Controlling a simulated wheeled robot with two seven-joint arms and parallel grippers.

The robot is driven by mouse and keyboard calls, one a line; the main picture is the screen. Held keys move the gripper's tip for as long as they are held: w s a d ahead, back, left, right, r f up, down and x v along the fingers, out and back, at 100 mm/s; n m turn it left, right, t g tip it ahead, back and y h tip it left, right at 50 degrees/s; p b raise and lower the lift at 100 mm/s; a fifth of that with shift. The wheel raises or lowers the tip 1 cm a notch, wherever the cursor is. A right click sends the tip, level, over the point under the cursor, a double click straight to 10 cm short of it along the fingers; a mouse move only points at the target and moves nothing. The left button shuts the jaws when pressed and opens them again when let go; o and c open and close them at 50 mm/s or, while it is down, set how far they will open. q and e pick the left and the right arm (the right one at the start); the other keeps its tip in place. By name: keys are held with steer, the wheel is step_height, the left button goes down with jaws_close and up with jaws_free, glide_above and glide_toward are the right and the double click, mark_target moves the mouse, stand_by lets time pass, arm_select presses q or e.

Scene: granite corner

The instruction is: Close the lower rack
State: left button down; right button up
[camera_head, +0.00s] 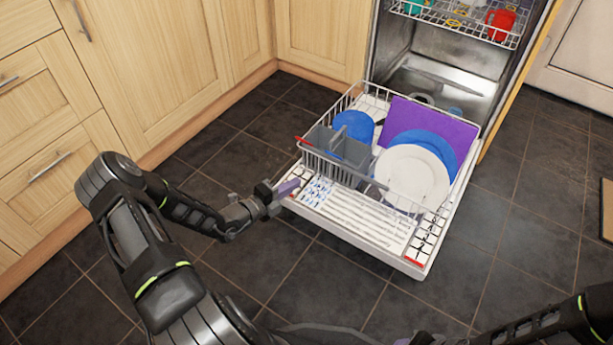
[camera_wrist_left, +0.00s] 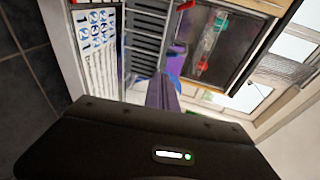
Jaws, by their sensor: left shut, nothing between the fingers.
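The lower rack (camera_head: 318,168) is a grey wire basket pulled out over the lowered dishwasher door (camera_head: 372,224). It holds a white plate, blue dishes, a purple board and a grey cutlery basket (camera_head: 336,150). My left gripper (camera_head: 288,188) is shut and empty, beside the door's front left corner, near the rack's front left side.
An upper rack (camera_head: 462,22) with colored cups sits at the top of the dishwasher (camera_head: 440,72). Wooden cabinets (camera_head: 150,75) line the left and back. The dark tiled floor (camera_head: 320,275) is clear in front of the door. A mat (camera_head: 606,210) lies at the right edge.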

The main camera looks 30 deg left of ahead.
mark_target(330, 163)
arm_select(q)
steer(key=b+x, duration=0.6)
steer(key=x, duration=0.6)
steer(key=shift+w+d+f, duration=0.1)
steer(key=shift+w+f, duration=0.1)
steer(key=shift+w+d, duration=0.1)
steer(key=shift+w, duration=0.35)
steer(key=shift+r, duration=0.1)
steer(key=shift+w, duration=0.1)
